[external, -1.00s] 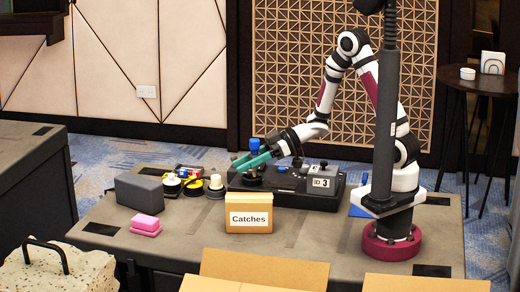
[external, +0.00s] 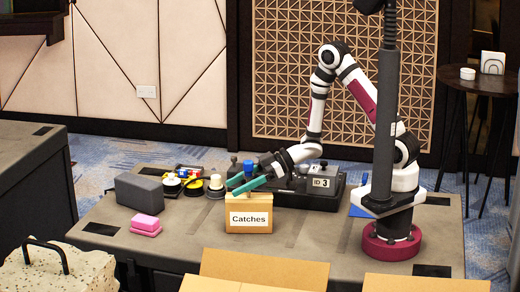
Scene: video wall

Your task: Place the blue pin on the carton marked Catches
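The carton marked Catches (external: 250,229) stands upright near the middle of the table, its white label facing the camera. My gripper (external: 248,184), with teal fingers, is just above the carton's top. It appears shut on the blue pin (external: 248,166), whose blue top sticks up behind the fingers. The lower part of the pin is hidden by the fingers. Whether the pin touches the carton I cannot tell.
A black fixture with an ID 3 block (external: 321,182) is behind the carton. A grey block (external: 139,192), pink blocks (external: 146,224) and several coloured parts (external: 190,180) lie to the left. Open cardboard boxes (external: 265,268) stand in front. The table right of the carton is clear.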

